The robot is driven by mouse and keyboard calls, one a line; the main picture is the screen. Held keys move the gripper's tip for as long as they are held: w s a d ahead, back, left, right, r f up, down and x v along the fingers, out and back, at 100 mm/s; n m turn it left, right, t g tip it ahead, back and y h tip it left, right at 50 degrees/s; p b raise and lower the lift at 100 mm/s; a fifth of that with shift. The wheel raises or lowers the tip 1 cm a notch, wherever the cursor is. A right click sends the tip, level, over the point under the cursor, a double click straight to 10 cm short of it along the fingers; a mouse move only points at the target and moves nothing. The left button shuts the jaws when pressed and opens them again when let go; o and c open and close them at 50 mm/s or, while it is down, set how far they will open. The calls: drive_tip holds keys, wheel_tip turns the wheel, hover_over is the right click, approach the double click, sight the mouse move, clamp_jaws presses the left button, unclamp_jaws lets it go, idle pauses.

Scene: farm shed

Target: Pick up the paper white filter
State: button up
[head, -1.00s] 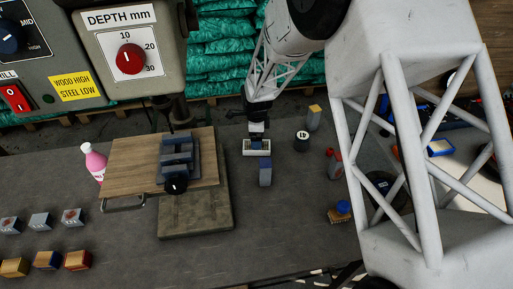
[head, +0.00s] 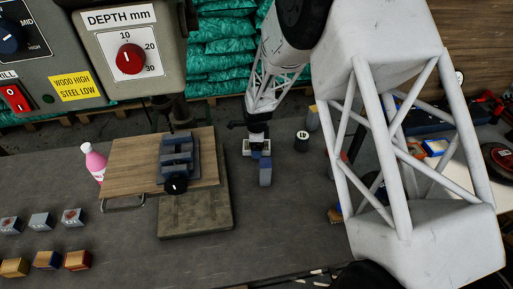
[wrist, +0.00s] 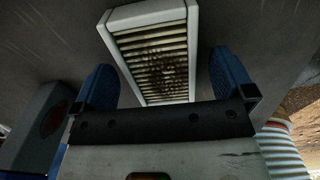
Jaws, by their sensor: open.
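The paper white filter has a white frame around dirty, brownish pleats. In the wrist view the filter (wrist: 113,22) lies ahead of my gripper (wrist: 163,76), reaching in between the two blue fingers. The fingers are open, one on each side, with a visible gap to the frame. In the head view the filter (head: 246,147) lies on the bench, and my gripper (head: 257,138) is over it and hides most of it. I cannot tell how high the fingertips are above the bench.
A blue-grey block (head: 265,173) stands right in front of the filter. The drill-press table (head: 128,180) with a blue vise (head: 177,160) is to the left. A pink bottle (head: 95,163) stands farther left. The front middle bench is clear.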

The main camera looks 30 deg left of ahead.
drive_tip(key=shift+c, duration=0.5)
drive_tip(key=c, duration=0.9)
drive_tip(key=shift+r, duration=0.1)
drive_tip(key=shift+c, duration=0.2)
wheel_tip(320, 180, up, 10)
